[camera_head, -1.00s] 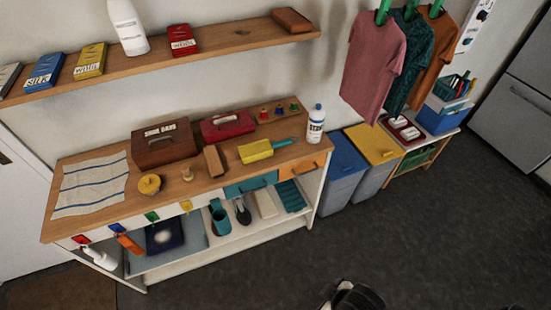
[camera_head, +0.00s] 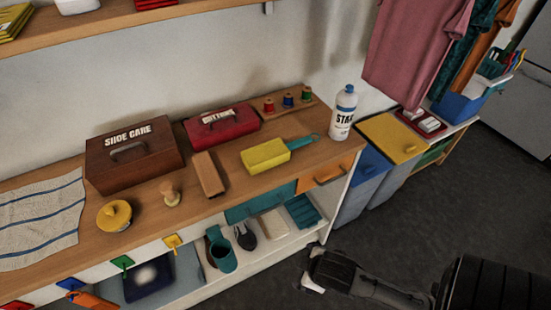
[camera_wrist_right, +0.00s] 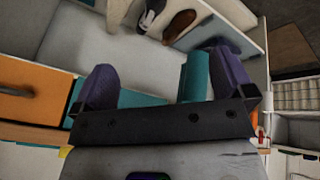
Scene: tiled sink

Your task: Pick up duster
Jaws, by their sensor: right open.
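The duster (camera_head: 267,155), as far as I can tell, is the yellow block with a teal handle (camera_head: 302,142). My right gripper (camera_head: 312,270) is in front of the shelf unit's right end, lower than the countertop and apart from the duster. In the right wrist view, my right gripper (camera_wrist_right: 163,78) has its purple fingers wide apart with nothing held between them. The duster cannot be made out in that view. My left gripper is not in view.
A white bottle (camera_head: 343,112) stands right of the duster. A thread-spool rack (camera_head: 289,103), red box (camera_head: 222,126), brown brush (camera_head: 209,175) and shoe-care box (camera_head: 133,155) surround it. An orange drawer (camera_head: 326,174) is below. Blue and yellow-lidded bins (camera_head: 393,139) stand at right.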

